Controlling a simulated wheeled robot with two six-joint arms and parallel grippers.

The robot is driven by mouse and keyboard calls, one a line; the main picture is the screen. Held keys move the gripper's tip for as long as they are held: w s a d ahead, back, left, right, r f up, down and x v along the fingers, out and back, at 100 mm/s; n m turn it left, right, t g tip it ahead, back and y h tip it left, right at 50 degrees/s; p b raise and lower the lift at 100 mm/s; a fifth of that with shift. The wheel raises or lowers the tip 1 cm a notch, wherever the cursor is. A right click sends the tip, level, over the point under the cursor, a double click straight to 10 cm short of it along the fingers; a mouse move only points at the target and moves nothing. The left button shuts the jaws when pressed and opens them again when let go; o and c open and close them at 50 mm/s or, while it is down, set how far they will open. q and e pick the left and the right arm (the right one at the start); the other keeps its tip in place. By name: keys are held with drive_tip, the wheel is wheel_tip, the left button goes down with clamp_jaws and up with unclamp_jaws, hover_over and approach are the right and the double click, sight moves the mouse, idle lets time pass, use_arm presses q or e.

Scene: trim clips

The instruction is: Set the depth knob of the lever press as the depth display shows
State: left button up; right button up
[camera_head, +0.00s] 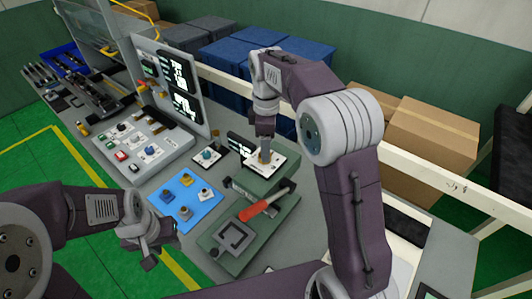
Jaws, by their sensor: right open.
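The green lever press (270,184) stands on the grey bench, with a red-handled lever (262,208) and a square frame on its base. On its top is a white dial plate (276,166). My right gripper (265,153) points down at this plate, its fingers open around or just above the depth knob. The knob is mostly hidden by the fingers, so its setting and any contact cannot be read. A small dark display (240,146) with white marks stands behind the plate, partly hidden and unreadable. My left gripper (158,252) hangs near the bench's front edge, away from the press; its opening is unclear.
A blue plate (182,199) with several knobs lies left of the press. A grey control panel (145,142) and upright screens (180,78) stand further left. Blue bins (222,48) and cardboard boxes (432,140) are behind a cream rail.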

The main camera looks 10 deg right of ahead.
drive_tip(key=w+f, duration=0.1)
drive_tip(key=f, duration=0.1)
drive_tip(key=w+f, duration=0.1)
drive_tip(key=f, duration=0.1)
drive_tip(key=w+f, duration=0.1)
drive_tip(key=f, duration=0.1)
drive_tip(key=shift+p, duration=0.3)
drive_tip(key=shift+s+r, duration=0.35)
drive_tip(key=shift+s, duration=0.5)
drive_tip(key=shift+c, duration=0.3)
drive_tip(key=c, duration=0.5)
drive_tip(key=shift+w+f, duration=0.2)
drive_tip(key=shift+w, duration=0.2)
clamp_jaws()
use_arm(q)
drive_tip(key=shift+w+r, duration=0.1)
drive_tip(key=shift+w, duration=0.8)
use_arm(e)
drive_tip(key=shift+s, duration=0.15)
